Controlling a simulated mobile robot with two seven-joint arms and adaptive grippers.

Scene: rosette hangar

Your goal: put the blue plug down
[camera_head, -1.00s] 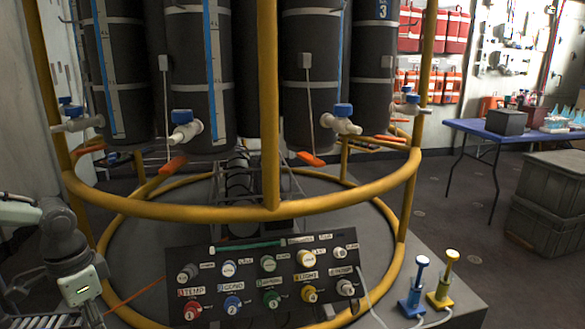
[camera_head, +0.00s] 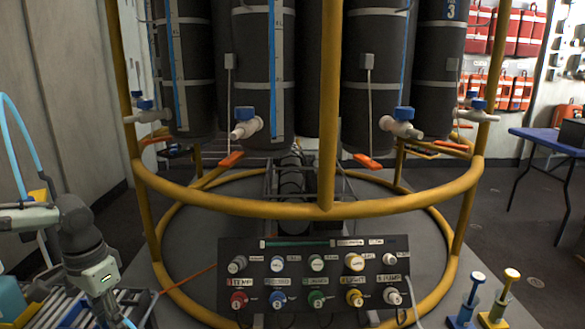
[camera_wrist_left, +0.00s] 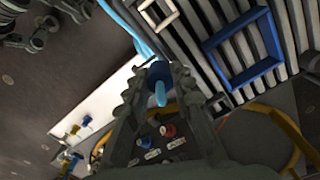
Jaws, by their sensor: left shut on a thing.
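In the left wrist view the blue plug (camera_wrist_left: 157,71) sits between the fingertips of my left gripper (camera_wrist_left: 159,82), which is shut on it. The plug has a dark blue body and a light blue end. A light blue cable (camera_wrist_left: 141,38) runs close by it. Below the plug in that view lie a slatted rack (camera_wrist_left: 196,62) to the right, with a blue square frame (camera_wrist_left: 243,48) and a white square frame (camera_wrist_left: 158,12) on it. In the head view my left arm is at the lower left, and its fingertips and the plug cannot be made out. My right gripper is not in view.
A dark panel (camera_head: 318,264) with coloured, labelled connectors stands before the yellow round frame (camera_head: 300,211) of grey bottles. A blue plunger-like item (camera_head: 467,300) and a yellow one (camera_head: 498,300) stand at the lower right. A blue table (camera_head: 548,137) is at the far right.

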